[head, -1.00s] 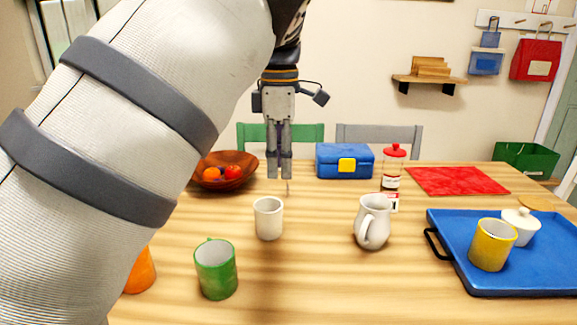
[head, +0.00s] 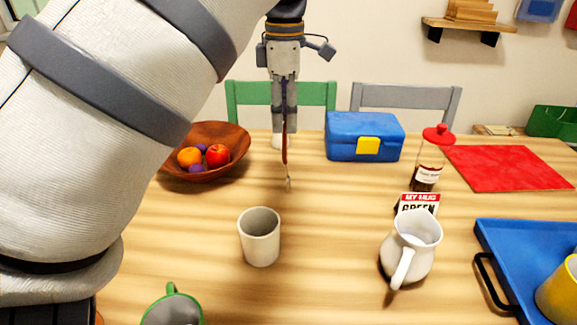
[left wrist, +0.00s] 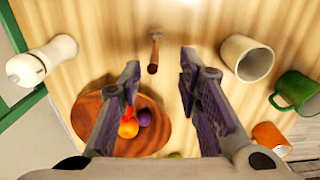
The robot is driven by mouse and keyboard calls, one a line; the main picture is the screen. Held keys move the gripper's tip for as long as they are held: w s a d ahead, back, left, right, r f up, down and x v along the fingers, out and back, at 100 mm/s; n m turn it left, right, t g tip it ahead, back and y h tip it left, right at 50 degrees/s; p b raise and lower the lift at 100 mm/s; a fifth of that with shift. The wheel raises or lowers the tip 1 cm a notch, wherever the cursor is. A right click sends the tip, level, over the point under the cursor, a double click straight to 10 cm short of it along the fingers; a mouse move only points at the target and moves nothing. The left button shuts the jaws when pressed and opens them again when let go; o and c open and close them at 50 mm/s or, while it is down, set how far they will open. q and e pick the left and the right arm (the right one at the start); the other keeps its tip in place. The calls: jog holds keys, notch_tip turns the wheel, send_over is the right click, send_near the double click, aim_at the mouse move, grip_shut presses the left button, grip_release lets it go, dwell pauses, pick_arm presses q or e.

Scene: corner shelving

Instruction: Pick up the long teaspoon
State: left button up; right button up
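The long teaspoon (head: 286,150) has a thin brown handle and a small metallic end. In the head view it runs nearly vertically in line with my left gripper's fingers, metal end lowest. In the left wrist view the teaspoon (left wrist: 153,55) looks short and foreshortened, its brown end toward the camera. My left gripper (head: 284,128) points down over the far part of the table. In its wrist view the fingers of the gripper (left wrist: 160,66) are apart, with the teaspoon in line with the gap. I cannot tell whether it touches a finger. My right gripper is not in view.
A wooden fruit bowl (head: 233,160) is left of the teaspoon, a blue lunchbox (head: 345,127) right. A pale mug (head: 259,240) stands nearer. A white mill (left wrist: 24,70) is behind. A white jug (head: 408,252), sauce bottle (head: 430,160) and blue tray (head: 500,232) are rightward.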

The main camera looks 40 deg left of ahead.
pick_arm(q)
jog(key=f, duration=0.7)
jog(key=shift+w+a+f, duration=0.15)
jog(key=shift+w+f, duration=0.1)
jog(key=shift+w, duration=0.1)
grip_shut()
